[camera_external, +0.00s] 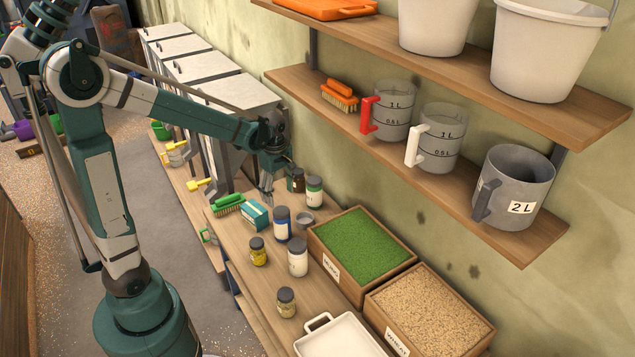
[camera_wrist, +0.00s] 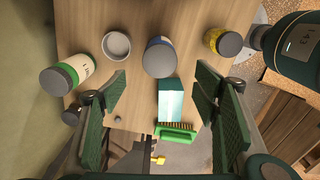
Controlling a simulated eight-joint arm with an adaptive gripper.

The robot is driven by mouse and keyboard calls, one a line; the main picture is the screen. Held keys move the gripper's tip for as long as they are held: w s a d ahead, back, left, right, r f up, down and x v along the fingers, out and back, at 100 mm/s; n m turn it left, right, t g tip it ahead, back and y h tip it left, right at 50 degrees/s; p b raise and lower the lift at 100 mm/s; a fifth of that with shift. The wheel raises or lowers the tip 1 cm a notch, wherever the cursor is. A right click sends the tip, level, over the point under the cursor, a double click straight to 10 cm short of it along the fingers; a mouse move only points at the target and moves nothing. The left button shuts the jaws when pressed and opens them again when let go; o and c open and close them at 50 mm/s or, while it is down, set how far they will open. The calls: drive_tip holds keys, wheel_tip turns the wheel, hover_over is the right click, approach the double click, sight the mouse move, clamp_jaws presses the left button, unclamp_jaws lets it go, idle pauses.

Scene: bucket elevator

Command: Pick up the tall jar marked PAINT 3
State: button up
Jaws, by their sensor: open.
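No label reading PAINT 3 is legible, so I cannot tell which jar it is. On the bench, the tall jars are one with a blue-and-white label (camera_external: 282,224), one with a white label (camera_external: 298,259) and one with a green band (camera_external: 314,191). A dark brown jar (camera_external: 298,181) stands beside the green-banded one. In the wrist view the green-banded jar (camera_wrist: 68,78) is at left and the blue-labelled jar (camera_wrist: 160,58) at top centre. My gripper (camera_external: 267,188) is open and empty above the bench's far end; its fingers (camera_wrist: 161,88) flank the teal box in the wrist view.
The teal box (camera_external: 255,214), green brush (camera_external: 228,204), small yellow jar (camera_external: 258,251), grey cup (camera_external: 305,219) and olive-brown jar (camera_external: 286,302) crowd the bench. Crates of green (camera_external: 403,268) and tan grain (camera_external: 482,344) stand right. A wall shelf (camera_external: 420,172) with measuring jugs overhangs the right side.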

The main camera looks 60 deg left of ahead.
sight(281, 211)
wheel_tip(281, 211, down, 13)
drive_tip(key=shift+r, duration=0.2)
idle(0.3)
drive_tip(key=shift+f, duration=1.3)
drive_tip(key=shift+d+f+b, duration=0.2)
drive_tip(key=shift+f+b, duration=0.45)
drive_tip(key=shift+f, duration=1.95)
drive_tip(key=c, duration=1.3)
drive_tip(key=shift+r, duration=0.2)
drive_tip(key=shift+r+p, duration=0.8)
drive_tip(key=shift+r, duration=4.05)
